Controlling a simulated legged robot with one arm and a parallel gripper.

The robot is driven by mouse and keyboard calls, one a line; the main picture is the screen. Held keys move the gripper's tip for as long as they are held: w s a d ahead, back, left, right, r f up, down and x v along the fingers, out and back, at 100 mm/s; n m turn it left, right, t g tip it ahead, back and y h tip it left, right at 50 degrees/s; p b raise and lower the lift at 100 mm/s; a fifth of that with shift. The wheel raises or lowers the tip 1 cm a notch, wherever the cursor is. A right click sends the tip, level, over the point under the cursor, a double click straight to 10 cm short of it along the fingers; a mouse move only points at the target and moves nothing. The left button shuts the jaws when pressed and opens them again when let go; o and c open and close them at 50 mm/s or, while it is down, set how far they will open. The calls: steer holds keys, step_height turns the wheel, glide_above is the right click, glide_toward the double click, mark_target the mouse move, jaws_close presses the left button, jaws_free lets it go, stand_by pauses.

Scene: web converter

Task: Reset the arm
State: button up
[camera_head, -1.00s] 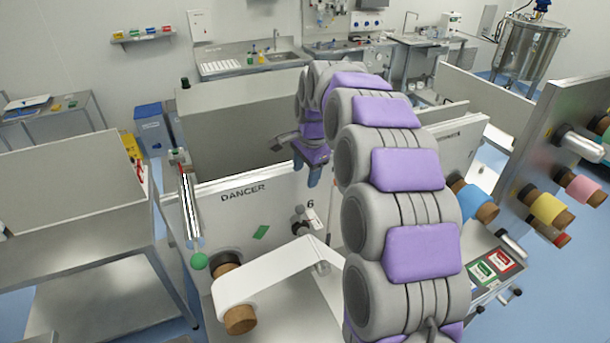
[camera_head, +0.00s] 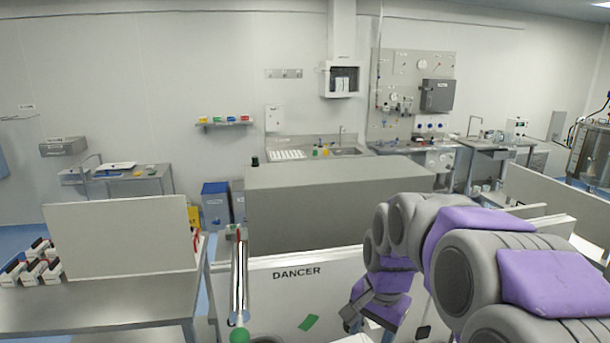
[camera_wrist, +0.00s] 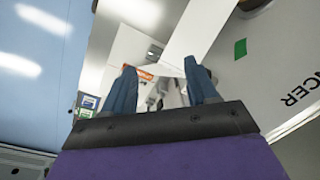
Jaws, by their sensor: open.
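My arm, purple and grey, arches in from the lower right of the head view. In the wrist view my gripper (camera_wrist: 158,90) is open, with two blue fingers apart. Nothing is held between them.
A steel table (camera_head: 100,305) with several small boxes stands at left. A metal roller (camera_head: 239,275) with a green knob stands left of the panel. A grey cabinet (camera_head: 330,185) is behind it.

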steer(key=s+f+n+b, duration=0.2)
steer(key=s+f, duration=0.3)
steer(key=s, duration=0.4)
steer(key=s+f+n+g+b, duration=0.1)
steer(key=s+f+n+b, duration=0.2)
steer(key=s, duration=0.7)
steer(key=s+d+f+n+g+b, duration=0.1)
steer(key=s+f+n+b, duration=0.1)
steer(key=s+f+b, duration=0.4)
steer(key=s+f, duration=0.3)
steer(key=s, duration=0.1)
steer(key=shift+f+n+h, duration=0.2)
steer(key=shift+n+h, duration=0.2)
steer(key=shift+d, duration=0.2)
